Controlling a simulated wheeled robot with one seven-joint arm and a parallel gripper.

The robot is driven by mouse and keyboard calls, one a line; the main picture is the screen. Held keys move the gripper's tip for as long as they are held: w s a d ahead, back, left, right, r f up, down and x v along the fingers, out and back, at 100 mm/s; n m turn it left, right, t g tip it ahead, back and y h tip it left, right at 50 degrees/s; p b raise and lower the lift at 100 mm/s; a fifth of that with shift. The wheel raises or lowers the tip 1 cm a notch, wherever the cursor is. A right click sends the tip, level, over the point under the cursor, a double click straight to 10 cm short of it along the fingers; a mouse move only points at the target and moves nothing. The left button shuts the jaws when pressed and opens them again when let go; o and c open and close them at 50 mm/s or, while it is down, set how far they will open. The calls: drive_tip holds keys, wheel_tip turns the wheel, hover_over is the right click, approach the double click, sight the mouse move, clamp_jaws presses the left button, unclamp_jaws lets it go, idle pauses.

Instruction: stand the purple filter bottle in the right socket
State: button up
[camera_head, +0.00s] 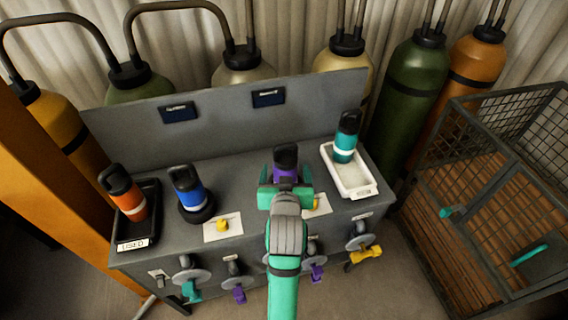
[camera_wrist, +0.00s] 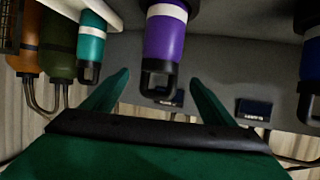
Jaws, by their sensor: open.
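The purple filter bottle (camera_head: 286,173), with a black loop cap, stands upright on the bench, partly hidden by my gripper (camera_head: 286,180) in the head view. In the wrist view, which looks upside down, the purple bottle (camera_wrist: 165,42) shows its white band, with a dark ring at its foot that looks like the right socket (camera_wrist: 193,12). My gripper (camera_wrist: 160,82) is open, its fingers apart on either side of the bottle's line. I cannot tell whether they touch it. The bottle's base is hidden in the head view.
A blue bottle (camera_head: 187,188) stands in a round black socket (camera_head: 198,212) to the left. An orange bottle (camera_head: 131,200) is in the black USED tray (camera_head: 137,240). A teal bottle (camera_head: 345,143) stands in a white tray (camera_head: 358,188). A back panel (camera_head: 225,110) rises behind.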

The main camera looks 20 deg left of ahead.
drive_tip(key=s+d+f+m+t+h, duration=0.1)
drive_tip(key=s+d+f, duration=0.5)
drive_tip(key=s+f, duration=0.15)
drive_tip(key=s+d+f+m+h, duration=0.1)
drive_tip(key=s+d+f, duration=0.5)
drive_tip(key=s, duration=0.3)
drive_tip(key=s+d+m+h, duration=0.1)
drive_tip(key=s+d, duration=0.1)
drive_tip(key=s, duration=0.9)
drive_tip(key=s+d+t+h, duration=0.1)
drive_tip(key=s+d, duration=0.2)
drive_tip(key=s, duration=0.7)
drive_tip(key=shift+s+r+m+t, duration=0.3)
drive_tip(key=shift+s+r+m, duration=0.1)
drive_tip(key=shift+r, duration=0.05)
drive_tip(key=shift+w, duration=0.1)
idle(0.4)
